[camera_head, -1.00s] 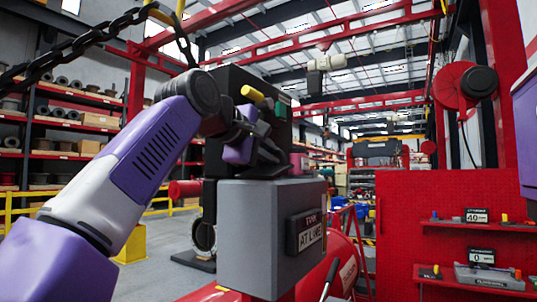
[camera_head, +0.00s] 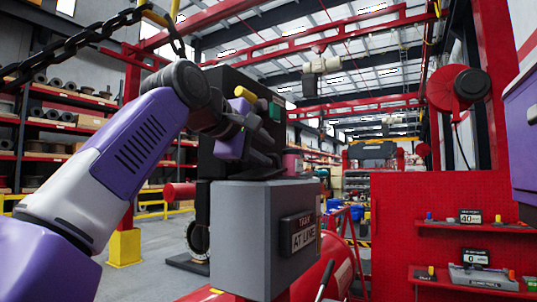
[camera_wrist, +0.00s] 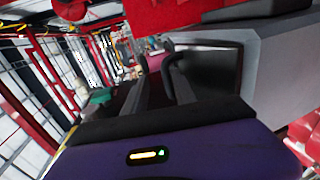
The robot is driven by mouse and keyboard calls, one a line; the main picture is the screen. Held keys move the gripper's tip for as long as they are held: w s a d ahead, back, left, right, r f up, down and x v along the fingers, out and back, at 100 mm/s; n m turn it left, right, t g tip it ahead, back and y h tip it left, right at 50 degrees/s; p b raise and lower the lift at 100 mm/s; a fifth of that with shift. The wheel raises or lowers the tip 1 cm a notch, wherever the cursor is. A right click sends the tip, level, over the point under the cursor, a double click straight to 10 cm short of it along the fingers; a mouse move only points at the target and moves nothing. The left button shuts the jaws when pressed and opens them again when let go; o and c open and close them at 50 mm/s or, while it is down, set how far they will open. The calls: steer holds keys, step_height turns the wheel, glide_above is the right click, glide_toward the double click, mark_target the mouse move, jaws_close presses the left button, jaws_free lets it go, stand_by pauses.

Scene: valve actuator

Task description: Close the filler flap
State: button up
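The flap is not clearly visible in the head view. The gripper's opening is unclear.
A chain (camera_head: 85,42) hangs at the upper left near my arm. A red pegboard (camera_head: 395,225) with small shelves stands at the right. A red tank (camera_head: 308,283) lies beneath the box. Shelving with spools (camera_head: 60,130) stands at the far left.

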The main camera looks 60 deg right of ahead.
mark_target(249, 176)
steer(key=b+v, duration=0.1)
steer(key=v, duration=0.4)
steer(key=shift+s+a+r, duration=0.1)
steer(key=shift+a+r, duration=0.05)
steer(key=shift+a, duration=0.15)
